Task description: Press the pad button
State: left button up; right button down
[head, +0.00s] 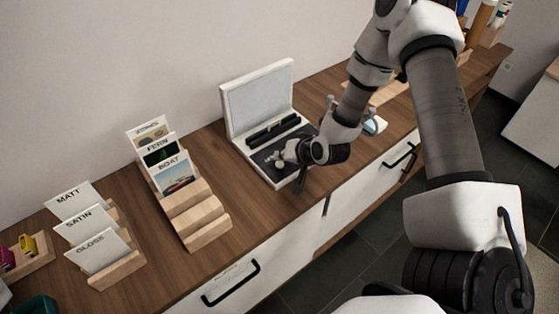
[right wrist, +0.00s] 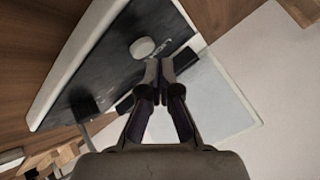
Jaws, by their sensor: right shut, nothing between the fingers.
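A white device (head: 230,101) with an upright pale panel and a black pad stands on the wooden counter. In the right wrist view a round white button (right wrist: 142,48) sits on the black pad (right wrist: 108,72), beside light lettering. My right gripper (head: 282,160) is over the near part of the pad in the head view. Its fingertips (right wrist: 159,68) are together and empty, just below and right of the button in the wrist view. I cannot tell whether they touch the pad. In the head view the gripper largely hides the button area. My left gripper is out of view.
A wooden card rack (head: 208,230) with picture cards stands left of the device. A second rack (head: 118,273) holds MATT, SATIN and GLOSS cards. A dark bar (head: 274,128) lies along the device's base. The counter's front edge and drawers are close by.

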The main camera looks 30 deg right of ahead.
aim_at(282, 164)
jog(key=shift+r, duration=0.15)
notch_tip(282, 164, up, 6)
jog(key=p, duration=0.5)
dwell(0.3)
